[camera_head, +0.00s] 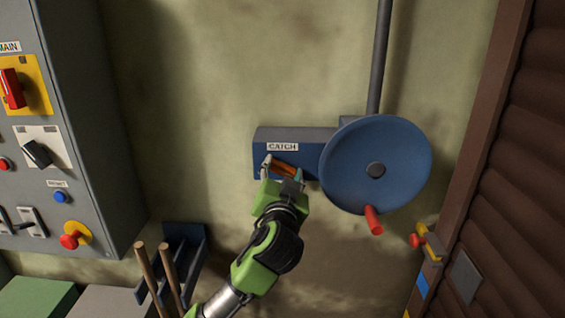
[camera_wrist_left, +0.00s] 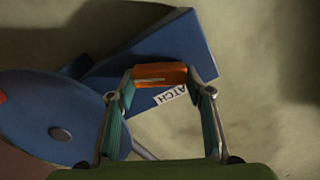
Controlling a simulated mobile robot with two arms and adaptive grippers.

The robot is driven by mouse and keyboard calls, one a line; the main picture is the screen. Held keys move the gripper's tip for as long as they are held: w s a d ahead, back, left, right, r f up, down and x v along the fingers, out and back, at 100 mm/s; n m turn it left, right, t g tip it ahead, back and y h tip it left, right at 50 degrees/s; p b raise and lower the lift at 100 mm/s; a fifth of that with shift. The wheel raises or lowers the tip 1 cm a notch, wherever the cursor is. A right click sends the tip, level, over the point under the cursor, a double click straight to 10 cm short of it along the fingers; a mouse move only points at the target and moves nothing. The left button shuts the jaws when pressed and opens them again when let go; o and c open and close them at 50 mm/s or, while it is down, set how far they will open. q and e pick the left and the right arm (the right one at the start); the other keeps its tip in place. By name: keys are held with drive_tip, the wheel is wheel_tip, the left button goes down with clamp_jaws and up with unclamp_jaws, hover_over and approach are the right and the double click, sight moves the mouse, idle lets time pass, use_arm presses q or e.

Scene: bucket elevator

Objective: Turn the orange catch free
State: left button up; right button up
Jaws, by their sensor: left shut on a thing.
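The orange catch (camera_head: 285,169) is on the front of a blue housing (camera_head: 290,135) labelled CATCH, on the wall left of a large blue disc. My left gripper (camera_head: 283,171) is at the catch, with its fingers on either side of it. In the left wrist view the catch (camera_wrist_left: 161,75) lies between the two fingertips, and the blue housing (camera_wrist_left: 190,45) is behind it. The gripper is shut on the catch. The catch's mount is hidden by the gripper. My right gripper is not in view.
The blue disc (camera_head: 350,165) with a red handle (camera_head: 373,220) is close on the right, below a vertical pole (camera_head: 379,60). A grey control cabinet (camera_head: 105,130) stands at the left. A blue rack (camera_head: 183,240) with wooden handles (camera_head: 150,275) is below. A brown shutter (camera_head: 530,150) is at the right.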

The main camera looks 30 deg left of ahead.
use_arm(q)
drive_tip(key=m+p, duration=0.3)
drive_tip(key=shift+m, duration=0.4)
drive_tip(key=m+p, duration=0.3)
drive_tip(key=shift+w+d+m, duration=0.1)
drive_tip(key=shift+m, duration=0.2)
drive_tip(key=shift+f+m+p, duration=0.1)
drive_tip(key=shift+m+p, duration=1)
drive_tip(key=shift+m, duration=0.1)
drive_tip(key=shift+f+m+p, duration=0.2)
drive_tip(key=shift+m+p, duration=0.85)
drive_tip(key=shift+m, duration=0.35)
drive_tip(key=o, duration=1.1)
drive_tip(key=v, duration=1.2)
